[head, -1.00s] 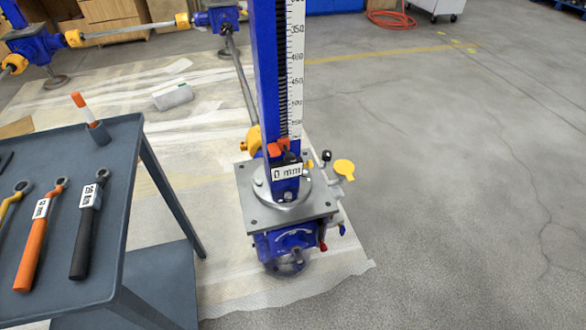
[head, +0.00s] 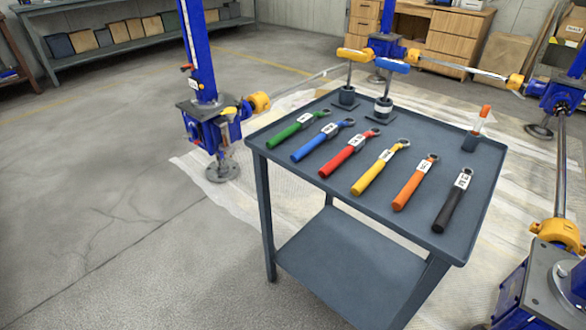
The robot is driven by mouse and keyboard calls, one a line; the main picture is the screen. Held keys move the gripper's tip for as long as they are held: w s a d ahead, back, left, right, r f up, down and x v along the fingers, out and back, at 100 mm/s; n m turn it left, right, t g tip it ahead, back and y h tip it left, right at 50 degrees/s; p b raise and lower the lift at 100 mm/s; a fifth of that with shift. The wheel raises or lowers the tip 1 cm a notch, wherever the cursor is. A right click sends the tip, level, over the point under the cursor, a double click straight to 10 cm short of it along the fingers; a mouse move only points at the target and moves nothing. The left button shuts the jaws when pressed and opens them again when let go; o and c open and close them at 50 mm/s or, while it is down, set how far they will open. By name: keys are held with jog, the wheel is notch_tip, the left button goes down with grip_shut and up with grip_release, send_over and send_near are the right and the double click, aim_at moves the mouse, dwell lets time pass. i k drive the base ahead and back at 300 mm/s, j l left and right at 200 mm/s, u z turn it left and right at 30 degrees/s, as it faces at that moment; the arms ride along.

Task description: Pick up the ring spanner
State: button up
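Several ring spanners lie in a row on a grey-blue trolley top (head: 432,128) in the head view. Their handles differ in colour: green (head: 288,134), blue (head: 311,148), red (head: 343,161), yellow (head: 374,175), orange (head: 409,191) and black (head: 447,211). The label text is too small to read. The spanners lie apart, handles slanting towards the front left. My gripper is not in view.
Two stands with yellow (head: 354,55) and blue (head: 393,66) tops stand at the trolley's back edge. An orange-tipped marker (head: 484,115) stands in a holder at its back right. Blue screw jacks (head: 211,125) stand left, behind and right. Floor at left is clear.

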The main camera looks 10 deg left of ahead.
aim_at(361, 184)
jog(key=u, duration=0.95)
jog(key=i+l+u, duration=0.25)
jog(key=l, duration=0.15)
jog(key=l+u, duration=0.55)
jog(key=l, duration=0.7)
jog(key=i, duration=0.05)
